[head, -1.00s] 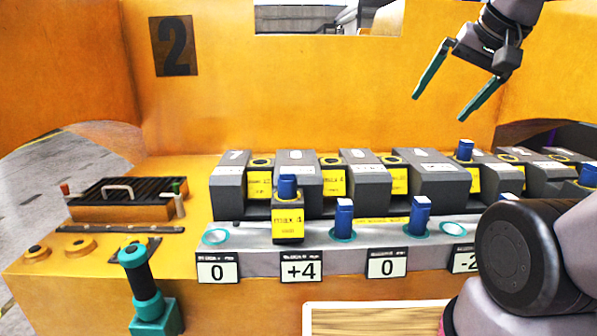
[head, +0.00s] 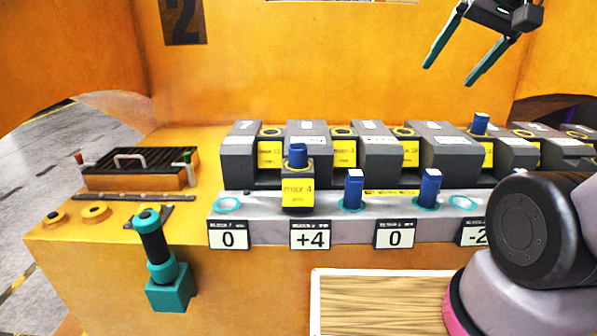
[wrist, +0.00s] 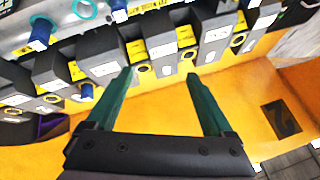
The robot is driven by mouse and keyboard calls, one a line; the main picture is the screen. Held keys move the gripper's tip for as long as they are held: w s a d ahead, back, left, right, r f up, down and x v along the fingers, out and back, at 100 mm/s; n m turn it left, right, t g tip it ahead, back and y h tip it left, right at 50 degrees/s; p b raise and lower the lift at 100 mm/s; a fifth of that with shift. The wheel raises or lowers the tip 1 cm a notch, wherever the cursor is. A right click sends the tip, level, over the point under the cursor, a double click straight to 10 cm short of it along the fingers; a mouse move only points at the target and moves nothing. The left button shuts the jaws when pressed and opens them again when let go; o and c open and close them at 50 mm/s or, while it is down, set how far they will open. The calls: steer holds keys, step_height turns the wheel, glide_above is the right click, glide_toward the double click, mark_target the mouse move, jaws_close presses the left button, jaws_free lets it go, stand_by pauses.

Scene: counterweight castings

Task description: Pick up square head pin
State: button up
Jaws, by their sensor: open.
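Several blue pins stand in the scene, and I cannot tell for sure which is the square head pin. Two blue pins with flat-sided tops stand in teal-ringed holes of the grey front rail, one left (head: 353,189) and one right (head: 429,188). Another blue pin (head: 298,155) sits in the yellow-labelled block above the +4 sign. One more blue pin (head: 480,123) stands in the rear row. My gripper (head: 450,74) is open and empty, high above the rear blocks. In the wrist view its two teal fingers (wrist: 163,82) are spread, with grey castings beyond the tips.
Grey castings (head: 306,140) line the back of the orange bench. A black grille with a handle (head: 130,168) and a teal-and-black upright handle (head: 157,245) are at left. A wooden board (head: 380,300) lies in front. Empty teal-ringed holes are at the rail's left (head: 227,205) and right (head: 463,203).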

steer(key=w+a+f+n+g, duration=0.1)
steer(key=w+a+n+g, duration=0.3)
steer(key=a+n, duration=0.45)
steer(key=n+g+h, duration=0.2)
steer(key=n, duration=0.9)
glide_toward(298, 140)
steer(key=shift+f+m, duration=0.1)
steer(key=shift+m, duration=0.15)
step_height(298, 140, down, 5)
steer(key=shift+a+f, duration=0.15)
steer(key=shift+a, duration=0.05)
step_height(298, 140, down, 6)
steer(key=shift+w+r, duration=0.15)
jaws_close()
